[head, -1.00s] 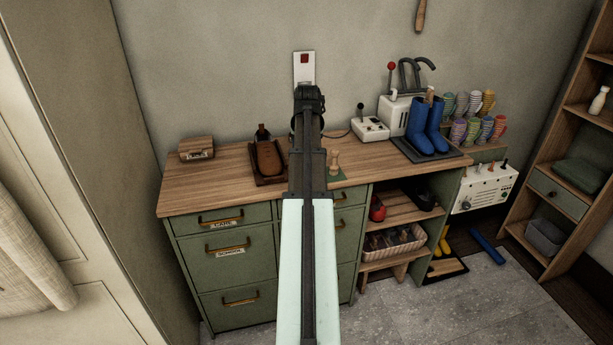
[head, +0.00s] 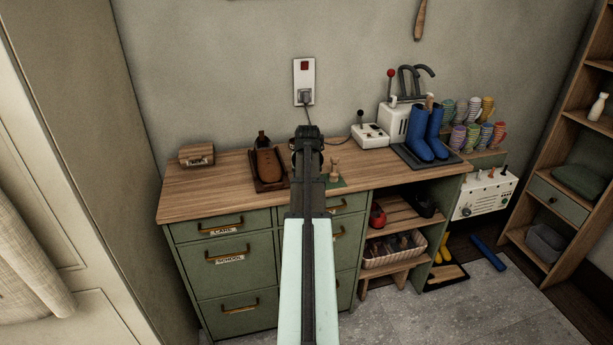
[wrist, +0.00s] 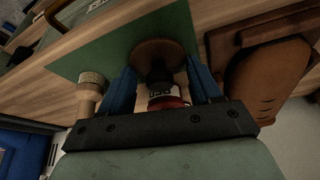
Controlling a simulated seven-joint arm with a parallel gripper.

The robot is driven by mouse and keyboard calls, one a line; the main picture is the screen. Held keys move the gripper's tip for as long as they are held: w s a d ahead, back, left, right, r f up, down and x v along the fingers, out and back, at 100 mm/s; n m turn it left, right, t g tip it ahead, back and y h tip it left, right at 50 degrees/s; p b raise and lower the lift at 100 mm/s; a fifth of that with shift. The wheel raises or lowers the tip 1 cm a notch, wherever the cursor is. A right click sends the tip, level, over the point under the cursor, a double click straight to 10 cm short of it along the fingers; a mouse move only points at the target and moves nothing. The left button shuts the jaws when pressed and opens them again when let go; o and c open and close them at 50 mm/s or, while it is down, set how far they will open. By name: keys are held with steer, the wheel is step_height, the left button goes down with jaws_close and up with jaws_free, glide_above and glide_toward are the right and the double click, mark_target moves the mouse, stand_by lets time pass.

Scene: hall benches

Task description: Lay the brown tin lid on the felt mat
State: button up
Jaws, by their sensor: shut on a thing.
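The green felt mat (wrist: 112,48) lies on the wooden bench top; its right part also shows in the head view (head: 337,184). My gripper (wrist: 165,84), with blue fingers, is over the mat in the wrist view. The round brown tin lid (wrist: 157,50) is between the fingers, and they are shut on it. A red and white labelled part (wrist: 164,97) shows below the lid, close to the palm. I cannot tell whether the lid touches the mat. In the head view my arm hides the lid and most of the mat.
A pale wooden peg-like thing (wrist: 92,86) stands by the left finger, at the mat. A brown leather-like piece on a dark tray (head: 268,167) is close on the other side. A switch box (head: 369,136) and blue boots (head: 425,132) stand further right. The bench's left front is clear.

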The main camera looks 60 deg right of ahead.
steer(key=shift+f, duration=0.1)
steer(key=o, duration=1)
steer(key=shift+o, duration=0.2)
steer(key=v, duration=1.2)
steer(key=shift+d, duration=0.1)
